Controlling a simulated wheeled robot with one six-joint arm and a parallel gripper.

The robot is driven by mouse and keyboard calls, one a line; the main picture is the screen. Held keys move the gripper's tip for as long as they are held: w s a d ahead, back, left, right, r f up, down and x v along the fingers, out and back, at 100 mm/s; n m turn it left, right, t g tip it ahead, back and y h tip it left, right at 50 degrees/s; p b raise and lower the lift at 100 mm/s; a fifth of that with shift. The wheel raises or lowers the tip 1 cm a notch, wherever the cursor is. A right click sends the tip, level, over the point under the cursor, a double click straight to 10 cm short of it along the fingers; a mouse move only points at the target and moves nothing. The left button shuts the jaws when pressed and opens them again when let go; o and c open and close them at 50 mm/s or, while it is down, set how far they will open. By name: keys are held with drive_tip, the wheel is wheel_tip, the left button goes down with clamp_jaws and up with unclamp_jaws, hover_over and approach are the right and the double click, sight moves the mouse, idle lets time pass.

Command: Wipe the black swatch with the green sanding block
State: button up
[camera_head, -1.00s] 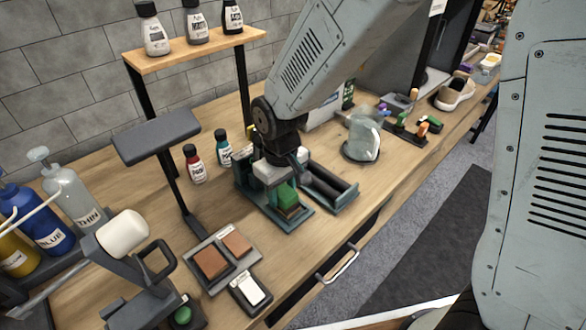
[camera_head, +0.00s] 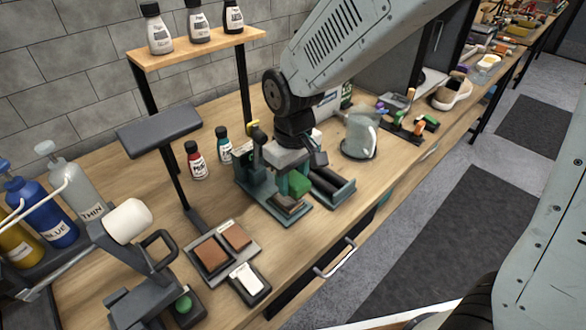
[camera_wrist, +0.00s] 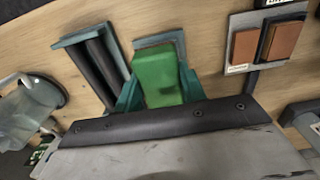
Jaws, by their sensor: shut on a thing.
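The green sanding block (camera_head: 298,184) is in my gripper (camera_head: 292,180), just above a teal holder (camera_head: 292,218) on the bench. In the wrist view the block (camera_wrist: 157,77) sits between teal fingers, which are shut on it. A brownish, layered block lies below it in the holder; I cannot tell whether they touch. A dark tile (camera_head: 262,293) with a white patch on it lies at the bench's front edge, left of my gripper; it appears to be the black swatch. My gripper is well apart from it.
Two brown swatches (camera_head: 212,255) lie on a grey tray behind the dark tile. A teal roller tray (camera_head: 335,186) stands right of the holder. A black stand (camera_head: 160,132), small bottles (camera_head: 196,160) and a clear jug (camera_head: 358,132) stand around. Bare wood shows between them.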

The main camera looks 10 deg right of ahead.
drive_tip(key=shift+r, duration=1.25)
